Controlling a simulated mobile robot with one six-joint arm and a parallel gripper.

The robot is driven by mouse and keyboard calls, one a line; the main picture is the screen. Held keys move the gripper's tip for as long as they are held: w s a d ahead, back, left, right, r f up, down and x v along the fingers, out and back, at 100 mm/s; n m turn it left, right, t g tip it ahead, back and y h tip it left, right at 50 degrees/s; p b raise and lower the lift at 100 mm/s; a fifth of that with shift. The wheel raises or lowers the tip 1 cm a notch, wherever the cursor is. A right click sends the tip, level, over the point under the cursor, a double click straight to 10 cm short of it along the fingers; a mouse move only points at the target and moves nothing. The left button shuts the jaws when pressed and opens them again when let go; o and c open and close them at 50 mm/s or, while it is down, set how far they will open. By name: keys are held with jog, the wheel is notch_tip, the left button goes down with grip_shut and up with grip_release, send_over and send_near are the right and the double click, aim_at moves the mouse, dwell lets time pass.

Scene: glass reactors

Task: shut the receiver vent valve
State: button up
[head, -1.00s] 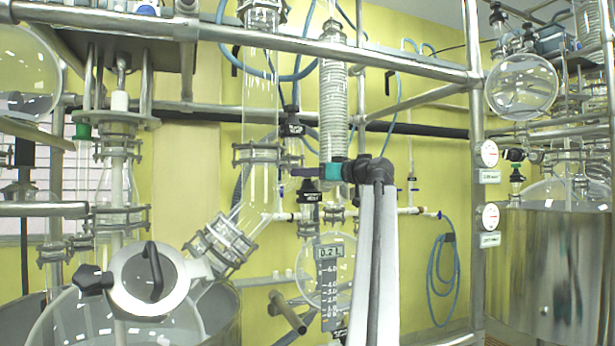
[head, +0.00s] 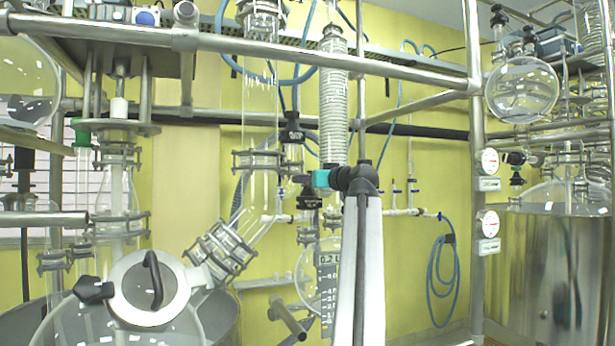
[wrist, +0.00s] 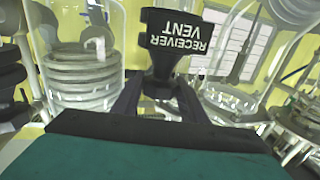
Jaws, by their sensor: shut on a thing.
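The receiver vent valve's black knob (wrist: 178,45) shows large in the wrist view, with its white "RECEIVER VENT" label upside down. My gripper (wrist: 160,100) has its dark fingers on both sides of the knob's narrow lower part and is shut on it. In the head view my gripper (head: 300,180) reaches left from its teal body, right by a black valve knob (head: 309,197) just below the fingers. The contact itself is small there and partly hidden. The valve's exact turn angle cannot be told.
Another black valve knob (head: 291,133) stands just above my gripper. A glass column (head: 260,110) is close on the left and a coiled condenser (head: 333,95) behind. A steel rail (head: 330,50) crosses above.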

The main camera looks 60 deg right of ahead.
jog(key=shift+a+r+m+g+h+p, duration=0.1)
jog(key=shift+r+m+g+h+p, duration=0.1)
jog(key=shift+m+g+h+p, duration=0.95)
jog(key=shift+m+h+p, duration=0.25)
jog(key=shift+h+p, duration=0.5)
jog(key=shift+p, duration=0.3)
jog(key=m+g+h+p, duration=0.2)
jog(key=p, duration=0.3)
jog(key=shift+g+h, duration=0.35)
jog(key=shift+h, duration=0.05)
jog(key=o, duration=0.8)
jog(key=shift+o, duration=0.3)
jog(key=shift+d, duration=0.2)
jog(key=shift+f+n+t+y+b, duration=0.2)
jog(key=shift+n+t+y+b, duration=0.35)
jog(key=shift+b, duration=0.7)
